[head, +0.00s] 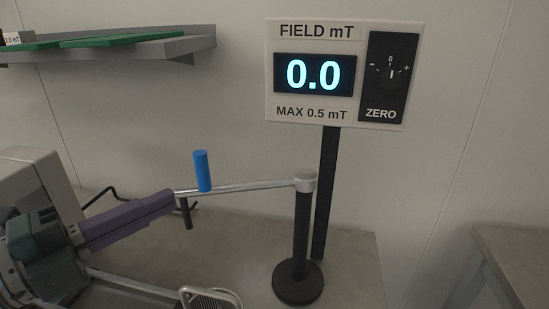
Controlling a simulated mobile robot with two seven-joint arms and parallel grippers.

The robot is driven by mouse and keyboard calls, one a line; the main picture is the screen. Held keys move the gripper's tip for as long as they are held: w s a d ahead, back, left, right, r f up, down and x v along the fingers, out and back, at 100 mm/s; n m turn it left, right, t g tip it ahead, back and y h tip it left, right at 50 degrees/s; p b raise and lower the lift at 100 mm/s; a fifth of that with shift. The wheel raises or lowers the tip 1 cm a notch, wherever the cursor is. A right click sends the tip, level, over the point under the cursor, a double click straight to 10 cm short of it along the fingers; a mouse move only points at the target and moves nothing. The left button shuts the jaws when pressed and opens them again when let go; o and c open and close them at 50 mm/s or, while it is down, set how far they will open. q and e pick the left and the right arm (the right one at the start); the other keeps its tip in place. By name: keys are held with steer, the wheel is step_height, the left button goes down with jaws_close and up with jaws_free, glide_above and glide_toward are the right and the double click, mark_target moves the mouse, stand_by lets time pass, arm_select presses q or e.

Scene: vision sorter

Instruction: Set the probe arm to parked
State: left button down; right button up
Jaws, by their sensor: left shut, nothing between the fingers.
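The probe arm (255,186) is a thin silver bar running left from a silver hub on a black post (301,235) with a round base. An upright blue handle (202,170) stands on the bar near its left end, and a short dark rod (187,213) hangs below. My left gripper (171,202) comes in from the left with its purple fingers shut and empty. Its tips are at the left end of the bar in the picture; I cannot tell whether they touch it. They hide anything behind them. My right gripper is not in view.
A field meter (314,75) reading 0.0 stands on a dark pole behind the post, with a ZERO knob (390,75). A grey shelf (190,47) with green boards is at upper left. Another grey surface (510,250) is at right. The tabletop right of the post is clear.

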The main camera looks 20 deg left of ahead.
arm_select(q)
steer(key=w, duration=0.5)
steer(key=shift+w+a, duration=0.4)
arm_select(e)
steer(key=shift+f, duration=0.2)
arm_select(q)
steer(key=shift+a+f+b, duration=0.1)
steer(key=shift+b, duration=0.2)
